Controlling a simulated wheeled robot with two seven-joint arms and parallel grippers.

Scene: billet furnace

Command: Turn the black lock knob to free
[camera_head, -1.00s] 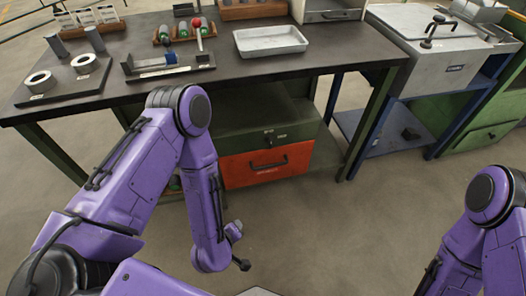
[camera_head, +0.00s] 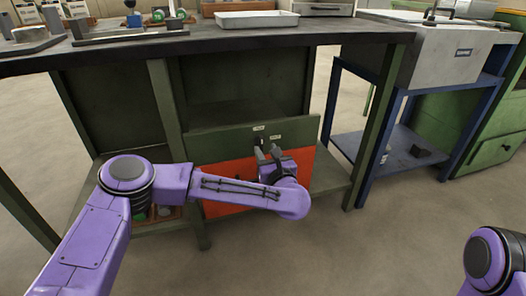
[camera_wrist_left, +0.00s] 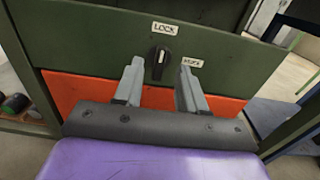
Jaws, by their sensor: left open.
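The black lock knob (camera_wrist_left: 159,62) is on the green panel (camera_wrist_left: 95,40) above the orange drawer front (camera_wrist_left: 75,92), in the left wrist view. One label above it reads LOCK; a second label to its right is too small to read surely. A pale mark on the knob points up, slightly right. My left gripper (camera_wrist_left: 159,78) is open and empty, with the knob showing between its two fingers. In the head view my left gripper (camera_head: 268,154) is in front of the orange drawer (camera_head: 225,180), just below the labels. I cannot tell whether the fingers touch the knob. My right gripper is out of view.
The dark workbench top (camera_head: 150,45) overhangs the drawers, with a metal tray (camera_head: 257,19) on it. A green bench leg (camera_head: 375,115) stands right of the drawers, and a blue stand (camera_head: 390,150) beyond it. The floor in front is clear.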

